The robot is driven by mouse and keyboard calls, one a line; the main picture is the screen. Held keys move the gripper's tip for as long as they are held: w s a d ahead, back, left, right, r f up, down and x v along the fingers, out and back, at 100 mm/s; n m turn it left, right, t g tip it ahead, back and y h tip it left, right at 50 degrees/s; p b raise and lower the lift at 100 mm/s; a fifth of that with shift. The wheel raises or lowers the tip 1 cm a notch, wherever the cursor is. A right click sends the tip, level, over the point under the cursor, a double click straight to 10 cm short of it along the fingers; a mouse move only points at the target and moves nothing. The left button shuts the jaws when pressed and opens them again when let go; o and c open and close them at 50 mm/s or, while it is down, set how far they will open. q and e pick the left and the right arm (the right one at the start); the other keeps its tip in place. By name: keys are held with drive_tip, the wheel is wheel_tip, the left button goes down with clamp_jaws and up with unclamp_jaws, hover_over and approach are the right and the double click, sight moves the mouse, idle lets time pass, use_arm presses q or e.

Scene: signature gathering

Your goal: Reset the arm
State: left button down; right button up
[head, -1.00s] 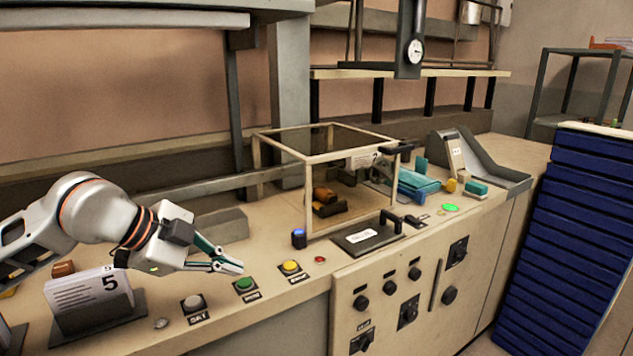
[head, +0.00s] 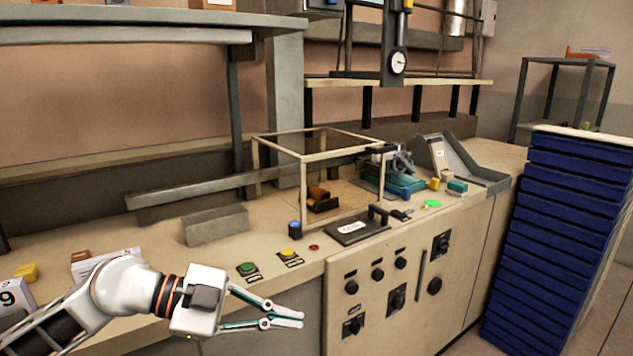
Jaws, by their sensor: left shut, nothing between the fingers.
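My left gripper (head: 302,318) is in the head view at the lower middle, in front of the bench's front edge. Its two slim fingers point right, with their tips close together and nothing between them. My left arm (head: 120,295) comes in from the lower left and covers part of the bench front and a card stand. My right arm and gripper are not in view.
The bench holds a green button (head: 247,268), a yellow button (head: 288,253), a blue-topped knob (head: 294,229) and a clear framed box (head: 303,190). A grey block (head: 216,226) lies behind. Blue stacked trays (head: 560,220) stand at right. Bench top between is partly clear.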

use_arm(q)
drive_tip(key=w+a+f+n+t+y, duration=0.1)
drive_tip(key=a+f+n+t+y, duration=0.1)
drive_tip(key=a+f+n+t, duration=0.4)
drive_tip(key=w+a+f+n+t+y, duration=0.1)
drive_tip(key=a+f+n+t+y, duration=0.1)
drive_tip(key=f+n+t, duration=0.8)
drive_tip(key=s+a+f+n+g+y, duration=0.1)
drive_tip(key=s+a+f+g+y, duration=0.1)
drive_tip(key=s+f, duration=0.3)
drive_tip(key=s+a+f+n+g+y, duration=0.1)
drive_tip(key=s+f, duration=0.4)
drive_tip(key=f, duration=0.6)
drive_tip(key=s+a+f+n+g+y, duration=0.1)
drive_tip(key=s+a+f+g+y, duration=0.2)
drive_tip(key=f, duration=0.5)
drive_tip(key=s+a+g, duration=0.1)
drive_tip(key=s, duration=0.1)
drive_tip(key=shift+s+f+y, duration=0.25)
drive_tip(key=shift+s+y, duration=0.05)
drive_tip(key=shift+s, duration=0.05)
drive_tip(key=shift+a, duration=0.1)
